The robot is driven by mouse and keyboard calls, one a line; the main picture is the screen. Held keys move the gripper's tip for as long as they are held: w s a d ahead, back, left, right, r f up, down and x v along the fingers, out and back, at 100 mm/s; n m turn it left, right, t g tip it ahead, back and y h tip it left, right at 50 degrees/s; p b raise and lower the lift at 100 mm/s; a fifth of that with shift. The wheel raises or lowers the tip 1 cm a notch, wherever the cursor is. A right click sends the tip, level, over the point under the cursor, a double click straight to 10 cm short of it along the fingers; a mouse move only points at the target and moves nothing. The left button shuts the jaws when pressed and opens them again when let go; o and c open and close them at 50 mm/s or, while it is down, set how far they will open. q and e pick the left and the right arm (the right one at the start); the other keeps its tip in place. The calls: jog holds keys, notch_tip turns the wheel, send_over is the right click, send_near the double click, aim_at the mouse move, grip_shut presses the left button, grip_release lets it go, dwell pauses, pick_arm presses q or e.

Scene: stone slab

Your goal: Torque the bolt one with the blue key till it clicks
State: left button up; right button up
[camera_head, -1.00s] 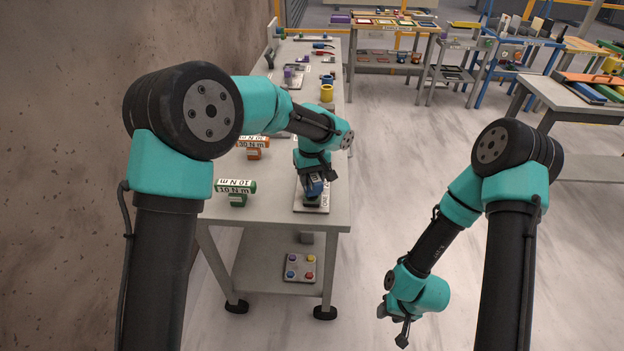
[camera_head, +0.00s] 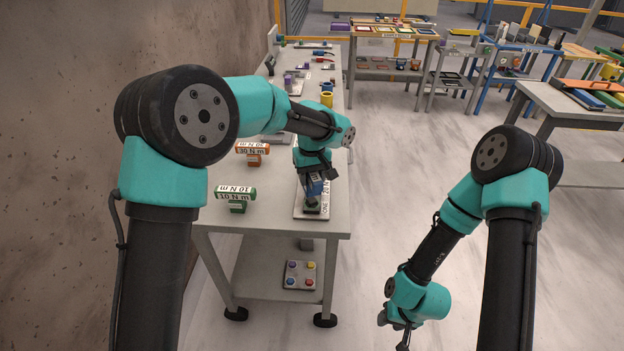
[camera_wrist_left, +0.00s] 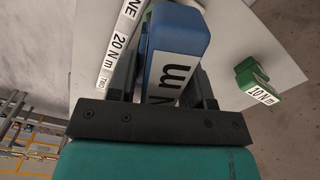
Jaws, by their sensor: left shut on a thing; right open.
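My left gripper (camera_head: 314,178) is shut on the blue key (camera_head: 315,188) above the near end of the bench. In the left wrist view the blue key (camera_wrist_left: 178,45) sits between the fingers, with "N m" on its white label. Under the key, a small green part (camera_head: 312,207) shows on a pale plate (camera_head: 300,213). The plate's labels read ONE, 20 N m and TWO in the left wrist view. Bolt one itself is hidden by the key and gripper, so its seating cannot be told. My right gripper (camera_head: 394,331) is open and empty, off the bench to the right.
A green 10 N m key (camera_head: 237,199) and an orange 30 N m key (camera_head: 253,152) stand on the bench left of the plate. A yellow cylinder (camera_head: 326,98) and other items lie further back. The near left bench top (camera_head: 270,215) is clear.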

pick_arm(q)
jog(key=shift+r, duration=1.95)
jog(key=shift+w, duration=0.1)
